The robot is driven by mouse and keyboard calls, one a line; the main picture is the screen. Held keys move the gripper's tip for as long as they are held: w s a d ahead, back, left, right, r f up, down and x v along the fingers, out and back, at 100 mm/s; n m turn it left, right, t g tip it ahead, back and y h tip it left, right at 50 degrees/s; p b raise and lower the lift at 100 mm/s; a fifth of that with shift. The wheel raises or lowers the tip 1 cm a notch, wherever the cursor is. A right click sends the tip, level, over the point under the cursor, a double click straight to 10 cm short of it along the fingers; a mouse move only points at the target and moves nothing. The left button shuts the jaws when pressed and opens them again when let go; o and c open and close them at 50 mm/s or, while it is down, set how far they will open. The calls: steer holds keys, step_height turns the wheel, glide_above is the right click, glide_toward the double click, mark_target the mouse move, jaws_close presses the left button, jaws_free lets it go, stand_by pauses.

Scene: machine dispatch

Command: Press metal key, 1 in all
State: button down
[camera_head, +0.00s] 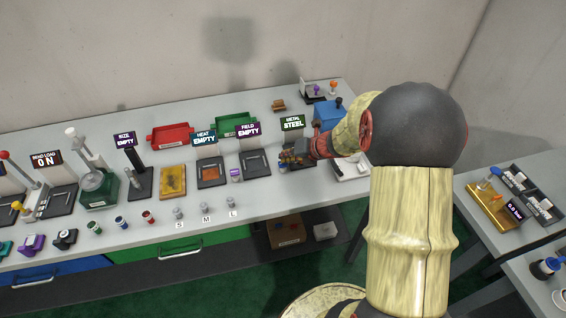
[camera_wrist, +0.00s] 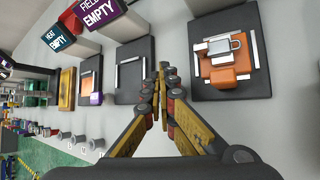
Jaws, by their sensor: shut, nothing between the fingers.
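The metal station's sign (camera_head: 292,122) reads METAL STEEL and stands toward the right end of the long table. In the wrist view a dark pad (camera_wrist: 257,85) lies right of my gripper, with an orange and grey piece (camera_wrist: 222,52) on it. My gripper (camera_wrist: 160,72) is shut and empty, its fingertips between this pad and the plain dark pad to its left. In the head view my gripper (camera_head: 288,157) is in front of the metal sign and covers much of the station. I cannot make out a separate metal key.
The FIELD EMPTY sign (camera_head: 249,129) and its pad (camera_head: 256,164) stand left of my gripper, then the HEAT EMPTY sign (camera_head: 204,138). A blue box (camera_head: 325,112) stands behind my arm. A white tray (camera_head: 351,168) lies to the right. Small cylinders line the front edge.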

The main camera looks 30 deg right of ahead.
stand_by(0.4)
steer(key=shift+r+p, duration=0.95)
steer(key=shift+p, duration=0.1)
step_height(320, 180, up, 5)
steer(key=p, duration=0.5)
stand_by(0.5)
